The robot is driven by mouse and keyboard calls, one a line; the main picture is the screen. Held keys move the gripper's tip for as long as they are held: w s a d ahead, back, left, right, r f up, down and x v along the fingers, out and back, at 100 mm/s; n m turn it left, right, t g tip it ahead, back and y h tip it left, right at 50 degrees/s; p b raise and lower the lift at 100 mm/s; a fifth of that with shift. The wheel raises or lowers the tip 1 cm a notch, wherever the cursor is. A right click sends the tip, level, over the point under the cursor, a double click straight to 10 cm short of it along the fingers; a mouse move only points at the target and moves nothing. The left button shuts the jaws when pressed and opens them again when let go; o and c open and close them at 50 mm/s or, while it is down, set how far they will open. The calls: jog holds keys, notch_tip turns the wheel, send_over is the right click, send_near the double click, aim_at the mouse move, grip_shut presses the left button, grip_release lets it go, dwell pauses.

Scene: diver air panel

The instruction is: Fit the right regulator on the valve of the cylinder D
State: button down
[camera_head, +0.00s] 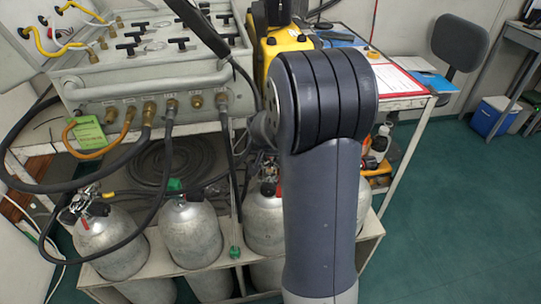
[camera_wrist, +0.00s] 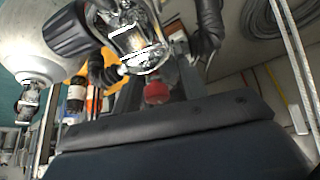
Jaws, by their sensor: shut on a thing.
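Grey cylinders stand in the rack in the head view: a left one (camera_head: 108,243), one with a green cap (camera_head: 190,237) and one next to my arm (camera_head: 264,222). I cannot read which is D. My gripper is hidden behind my arm in the head view. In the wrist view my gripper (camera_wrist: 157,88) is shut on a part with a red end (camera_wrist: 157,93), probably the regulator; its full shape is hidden. Just beyond the fingers is a shiny metal fitting (camera_wrist: 132,42) with a black knob (camera_wrist: 76,30). I cannot tell whether it touches the held part.
A black hose (camera_wrist: 207,30) runs close to the fitting in the wrist view. A yellow case (camera_head: 283,47) sits behind my arm.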

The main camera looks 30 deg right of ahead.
jog(key=shift+f+b, duration=0.4)
jog(key=shift+b, duration=0.1)
dwell(0.3)
jog(key=c, duration=0.7)
grip_release()
jog(key=shift+c, duration=0.2)
jog(key=p+v, duration=0.1)
jog(key=v, duration=1)
jog(key=shift+p, duration=0.4)
jog(key=shift+d+f, duration=0.1)
jog(key=shift+f, duration=0.05)
jog(key=b+x, duration=0.2)
jog(key=x, duration=0.9)
jog(key=shift+r+p, duration=0.4)
jog(key=shift+r, duration=0.1)
